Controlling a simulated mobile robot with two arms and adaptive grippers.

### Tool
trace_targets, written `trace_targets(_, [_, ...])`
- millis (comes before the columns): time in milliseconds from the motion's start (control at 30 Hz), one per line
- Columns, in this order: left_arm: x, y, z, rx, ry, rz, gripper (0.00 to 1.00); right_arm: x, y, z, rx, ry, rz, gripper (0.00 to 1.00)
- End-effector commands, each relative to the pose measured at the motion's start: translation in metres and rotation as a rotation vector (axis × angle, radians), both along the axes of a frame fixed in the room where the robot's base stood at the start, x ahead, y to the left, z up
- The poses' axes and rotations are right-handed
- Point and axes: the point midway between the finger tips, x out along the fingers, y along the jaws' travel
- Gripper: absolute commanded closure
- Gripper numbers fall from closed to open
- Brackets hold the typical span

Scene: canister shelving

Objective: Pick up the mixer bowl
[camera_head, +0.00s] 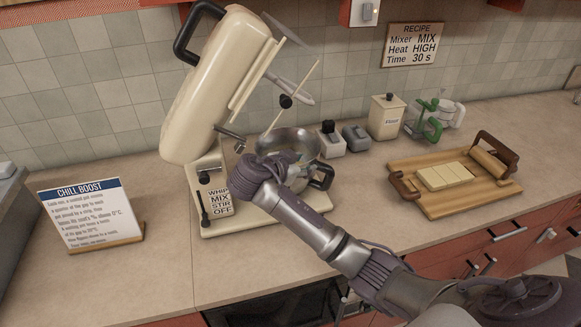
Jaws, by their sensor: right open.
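The mixer bowl (298,139) is a shiny metal bowl with a black handle (322,176) at its right front. It sits on the base of the cream stand mixer (215,85), whose head is tilted up. My right gripper (276,166) is at the front left rim of the bowl, open, its wrist hiding part of the bowl's front. Its fingers are mostly hidden, and I cannot tell whether they touch the bowl. Some contents show inside the bowl. My left gripper is not in view.
A "Chill Boost" sign (90,212) stands at the left. Small containers (331,140) and a cream canister (386,117) stand right of the bowl. A wooden board (430,203) with pale blocks lies further right. The counter between sign and mixer is clear.

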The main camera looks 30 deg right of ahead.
Motion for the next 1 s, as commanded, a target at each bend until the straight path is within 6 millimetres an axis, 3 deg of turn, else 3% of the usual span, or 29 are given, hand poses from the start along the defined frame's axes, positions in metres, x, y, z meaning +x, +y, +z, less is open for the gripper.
trace_targets(267, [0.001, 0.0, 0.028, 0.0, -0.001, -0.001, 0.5, 0.013, -0.024, -0.015, -0.003, 0.006, -0.002, 0.59])
trace_targets(400, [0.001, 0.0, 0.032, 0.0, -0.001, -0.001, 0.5, 0.02, -0.036, -0.026, -0.002, 0.003, -0.001, 0.59])
trace_targets(667, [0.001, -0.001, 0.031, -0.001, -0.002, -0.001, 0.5, 0.022, -0.039, -0.031, 0.001, 0.002, 0.002, 0.59])
trace_targets(700, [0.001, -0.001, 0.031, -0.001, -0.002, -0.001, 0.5, 0.022, -0.039, -0.031, 0.001, 0.002, 0.002, 0.6])
trace_targets(933, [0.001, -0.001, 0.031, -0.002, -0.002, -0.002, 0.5, 0.022, -0.039, -0.03, 0.001, 0.002, 0.001, 0.99])
trace_targets(1000, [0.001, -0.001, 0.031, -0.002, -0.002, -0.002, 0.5, 0.021, -0.039, -0.031, 0.001, 0.002, 0.001, 1.0])
